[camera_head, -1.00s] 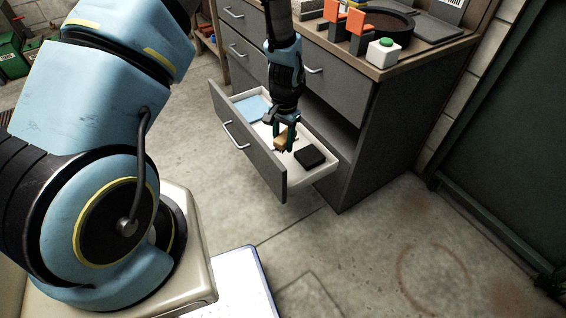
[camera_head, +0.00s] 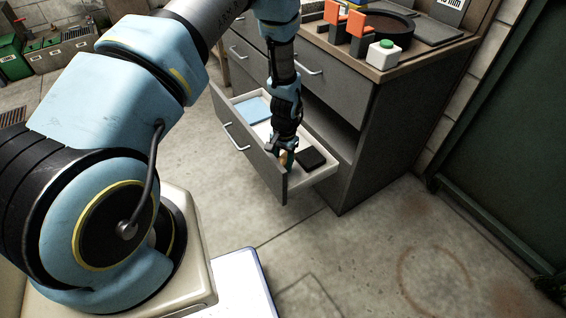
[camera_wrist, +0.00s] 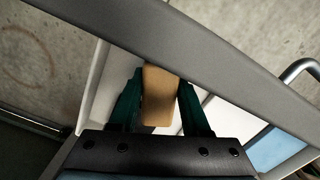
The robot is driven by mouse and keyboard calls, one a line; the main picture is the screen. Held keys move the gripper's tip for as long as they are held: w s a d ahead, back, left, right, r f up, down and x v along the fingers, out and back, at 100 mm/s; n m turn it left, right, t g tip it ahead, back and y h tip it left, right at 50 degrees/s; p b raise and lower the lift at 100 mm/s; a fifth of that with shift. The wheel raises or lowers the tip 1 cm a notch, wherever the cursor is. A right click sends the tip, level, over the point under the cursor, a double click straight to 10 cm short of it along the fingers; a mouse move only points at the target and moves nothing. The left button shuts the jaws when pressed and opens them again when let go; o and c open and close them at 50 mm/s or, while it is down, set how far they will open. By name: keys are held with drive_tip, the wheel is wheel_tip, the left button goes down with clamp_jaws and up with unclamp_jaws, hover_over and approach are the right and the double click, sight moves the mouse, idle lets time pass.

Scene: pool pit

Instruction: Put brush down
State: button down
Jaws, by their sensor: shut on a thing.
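The brush (camera_wrist: 160,95) is a tan wooden block between the green fingers of my gripper (camera_wrist: 160,112) in the wrist view. My gripper is shut on it. In the head view my gripper (camera_head: 287,158) points down inside the open drawer (camera_head: 322,174), close behind its front panel. Only a small tan part of the brush (camera_head: 284,158) shows there, and its underside is hidden. I cannot tell whether the brush touches the drawer floor.
A black box (camera_head: 311,158) lies in the drawer, just right of my gripper. A light blue item (camera_head: 252,108) lies at the drawer's left end. The grey front panel (camera_wrist: 190,55) crosses close by. The countertop (camera_head: 410,62) above holds several objects.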

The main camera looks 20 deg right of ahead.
drive_tip(key=shift+f+b, duration=0.4)
drive_tip(key=shift+f, duration=0.2)
drive_tip(key=shift+c, duration=1.8)
unclamp_jaws()
drive_tip(key=shift+r, duration=0.1)
